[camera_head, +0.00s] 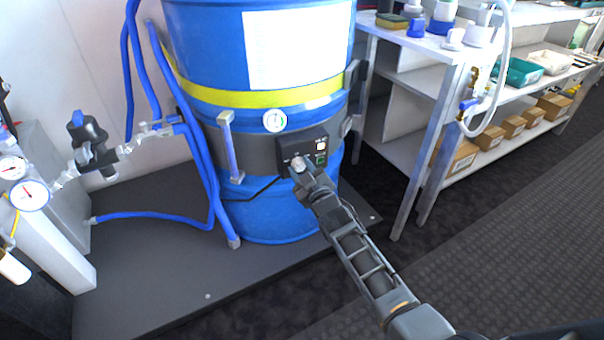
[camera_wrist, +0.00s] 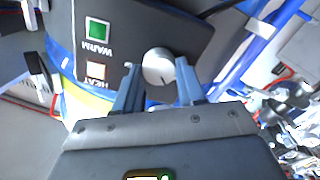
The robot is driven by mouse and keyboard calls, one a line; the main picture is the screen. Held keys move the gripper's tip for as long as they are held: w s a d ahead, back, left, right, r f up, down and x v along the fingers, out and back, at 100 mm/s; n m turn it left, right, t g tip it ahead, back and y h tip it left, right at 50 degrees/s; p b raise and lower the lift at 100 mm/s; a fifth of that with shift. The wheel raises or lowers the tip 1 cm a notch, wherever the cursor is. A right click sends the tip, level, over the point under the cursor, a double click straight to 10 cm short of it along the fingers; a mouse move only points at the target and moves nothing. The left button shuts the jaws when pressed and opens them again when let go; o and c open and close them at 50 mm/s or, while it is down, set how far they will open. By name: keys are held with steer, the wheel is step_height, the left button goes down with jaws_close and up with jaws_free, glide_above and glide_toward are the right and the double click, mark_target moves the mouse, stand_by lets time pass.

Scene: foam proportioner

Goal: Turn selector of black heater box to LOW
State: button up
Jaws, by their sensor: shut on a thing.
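The black heater box (camera_head: 314,148) is fixed to the dark band around the blue drum (camera_head: 262,214). In the wrist view the box face (camera_wrist: 122,30) appears upside down, with a green square marked WARM (camera_wrist: 98,29) and a pale square marked HEAT (camera_wrist: 96,70). The round silver selector knob (camera_wrist: 158,66) has a dark pointer line on its right side. My gripper (camera_wrist: 160,82) is at the knob, its two fingers on either side of it and shut on it. In the head view my gripper (camera_head: 300,166) partly covers the knob. The LOW marking cannot be read.
A yellow strap (camera_head: 240,98) and a small round gauge (camera_head: 274,121) sit above the box. A blue hose (camera_head: 208,190) and a grey latch handle (camera_head: 231,150) are to its left. A metal shelf unit (camera_head: 420,150) stands to the right.

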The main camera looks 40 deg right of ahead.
steer(key=shift+n+b, duration=0.7)
steer(key=shift+n, duration=0.9)
steer(key=o, duration=1.1)
steer(key=shift+c, duration=0.2)
steer(key=v, duration=0.7)
steer(key=shift+s+a, duration=0.15)
steer(key=shift+s, duration=0.2)
